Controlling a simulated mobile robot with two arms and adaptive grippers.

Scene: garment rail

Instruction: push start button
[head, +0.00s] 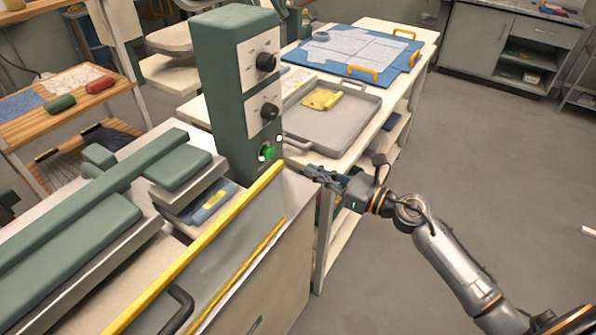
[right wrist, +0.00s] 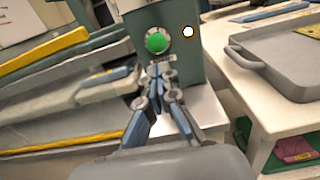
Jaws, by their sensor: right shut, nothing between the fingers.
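The start button is a round green button (head: 267,152) low on the front of a green control column (head: 222,85). It also shows in the right wrist view (right wrist: 156,42), just beyond my fingertips. My right gripper (head: 313,172) is shut and empty, a little right of and below the button in the head view. In the right wrist view the shut fingertips (right wrist: 158,68) point up at the button from just below it. I cannot tell how wide the gap to it is. My left gripper is not in view.
Two black knobs (head: 266,62) sit above the button, and a small white light (head: 279,138) beside it. A yellow-edged guard (head: 208,243) stands in front of the press. A grey tray (head: 335,135) lies on the table at right.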

